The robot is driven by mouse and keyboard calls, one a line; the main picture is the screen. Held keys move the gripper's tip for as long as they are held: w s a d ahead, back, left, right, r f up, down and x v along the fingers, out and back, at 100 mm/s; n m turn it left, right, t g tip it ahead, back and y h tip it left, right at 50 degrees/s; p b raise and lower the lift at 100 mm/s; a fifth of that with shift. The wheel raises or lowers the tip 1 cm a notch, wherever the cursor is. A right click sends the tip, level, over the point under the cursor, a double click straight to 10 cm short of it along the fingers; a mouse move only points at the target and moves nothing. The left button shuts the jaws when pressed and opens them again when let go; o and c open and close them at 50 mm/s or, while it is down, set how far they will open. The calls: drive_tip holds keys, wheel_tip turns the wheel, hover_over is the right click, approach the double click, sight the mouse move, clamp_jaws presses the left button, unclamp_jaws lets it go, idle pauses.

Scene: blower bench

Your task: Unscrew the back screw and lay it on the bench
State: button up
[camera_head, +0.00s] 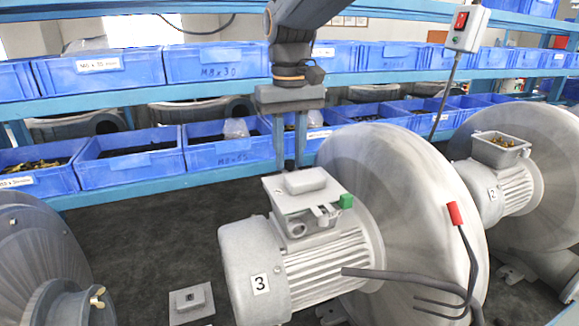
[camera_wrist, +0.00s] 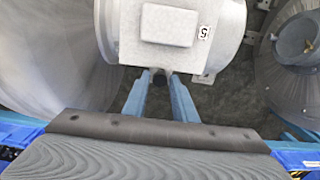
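The grey blower motor labelled 3 (camera_head: 310,268) stands in the middle of the head view, with a lidded terminal box (camera_head: 306,182) on top. The lid also shows in the wrist view (camera_wrist: 170,22).
A large blower disc (camera_head: 400,190) stands right of the box, with a red-tipped cable (camera_head: 455,215) in front. Blower 2 (camera_head: 500,190) is at the right. Blue bins (camera_head: 128,160) line the back.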

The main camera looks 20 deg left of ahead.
clamp_jaws()
drive_tip(key=n, duration=2.5)
unclamp_jaws()
